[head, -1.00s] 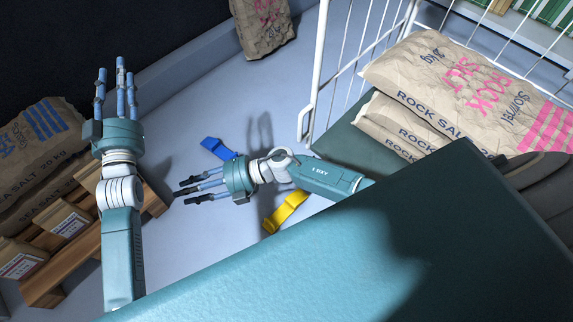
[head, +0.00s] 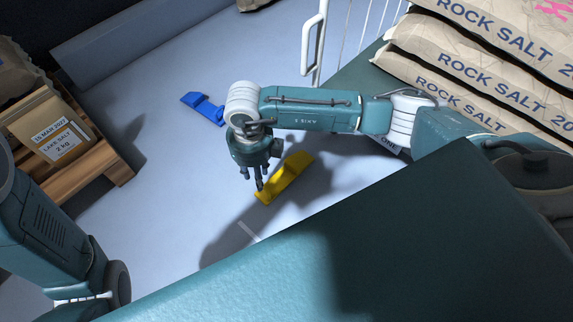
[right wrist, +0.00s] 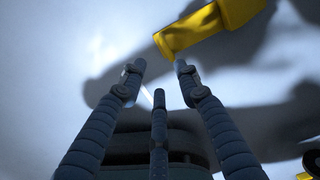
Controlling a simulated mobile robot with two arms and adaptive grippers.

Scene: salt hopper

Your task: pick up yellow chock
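The yellow chock (head: 285,179) lies on the floor in the middle of the head view. It also shows at the top of the right wrist view (right wrist: 205,28), ahead of the fingertips and partly cut off by the frame edge. My right gripper (head: 256,180) points down above the floor, beside the chock's left end. In the right wrist view its fingers (right wrist: 160,80) are spread with nothing between them. I cannot tell its exact height over the floor. My left gripper is out of view; only my left arm shows at the lower left.
A blue chock (head: 203,107) lies on the floor behind and left of my right gripper. Rock salt bags (head: 470,70) are stacked at right by a white wire cage (head: 313,45). Floor left of the gripper is clear.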

